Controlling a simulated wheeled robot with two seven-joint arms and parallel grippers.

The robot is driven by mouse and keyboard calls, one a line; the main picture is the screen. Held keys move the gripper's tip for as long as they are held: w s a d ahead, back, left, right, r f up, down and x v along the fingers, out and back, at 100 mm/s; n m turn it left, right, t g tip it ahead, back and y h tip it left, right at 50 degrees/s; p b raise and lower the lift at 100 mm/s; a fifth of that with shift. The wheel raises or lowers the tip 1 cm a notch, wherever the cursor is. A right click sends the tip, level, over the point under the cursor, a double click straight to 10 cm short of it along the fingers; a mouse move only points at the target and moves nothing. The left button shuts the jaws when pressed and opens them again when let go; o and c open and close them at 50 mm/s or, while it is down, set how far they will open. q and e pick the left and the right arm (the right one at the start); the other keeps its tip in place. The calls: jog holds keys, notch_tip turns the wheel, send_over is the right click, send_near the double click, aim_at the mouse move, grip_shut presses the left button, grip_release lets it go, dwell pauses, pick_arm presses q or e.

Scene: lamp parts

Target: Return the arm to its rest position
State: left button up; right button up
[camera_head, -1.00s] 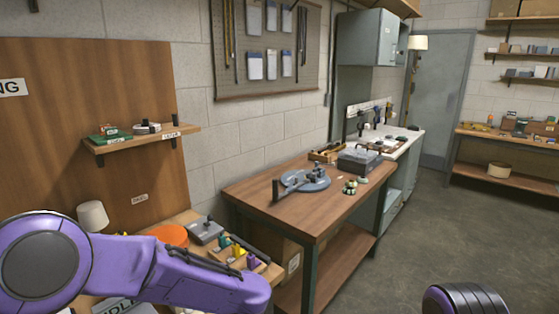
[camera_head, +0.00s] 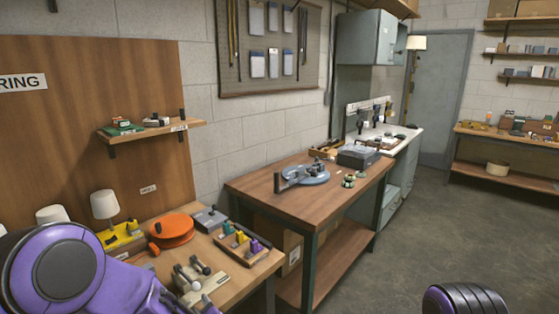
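My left arm (camera_head: 70,270) is purple and dark grey and fills the lower left of the head view. It is bent in front of the near workbench and hides part of it. My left gripper cannot be made out in the frame. A rounded purple and black part of my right arm (camera_head: 465,300) shows at the bottom right edge. My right gripper is out of the frame. A white-shaded lamp on a yellow base (camera_head: 122,237) stands on the near workbench, beside a second white shade (camera_head: 52,214) partly cut by my arm.
The near workbench (camera_head: 232,284) holds an orange disc (camera_head: 172,231), a grey box (camera_head: 210,218), a tray of coloured parts (camera_head: 243,243) and a wooden block with knobbed pieces (camera_head: 199,285). Beyond is a table (camera_head: 262,194) with a round grey device (camera_head: 305,175). The floor at right is clear.

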pick_arm(q)
jog(key=s+a+f+m+g+h+b, duration=0.25)
jog(key=s+f, duration=0.75)
jog(key=f, duration=0.6)
jog(key=s+a+f+g+b, duration=0.1)
jog(key=s+f, duration=0.3)
jog(key=s, duration=0.4)
jog(key=s+a+f+m+g+b, duration=0.1)
jog(key=s+a+f+g+b, duration=0.1)
jog(key=s, duration=0.5)
jog(key=s+a+f+g+b, duration=0.2)
jog(key=s+a+f+g, duration=0.1)
jog(key=s+f, duration=0.5)
jog(key=shift+s+a+m+h, duration=0.35)
jog(key=shift+a+h, duration=0.1)
jog(key=shift+a, duration=0.2)
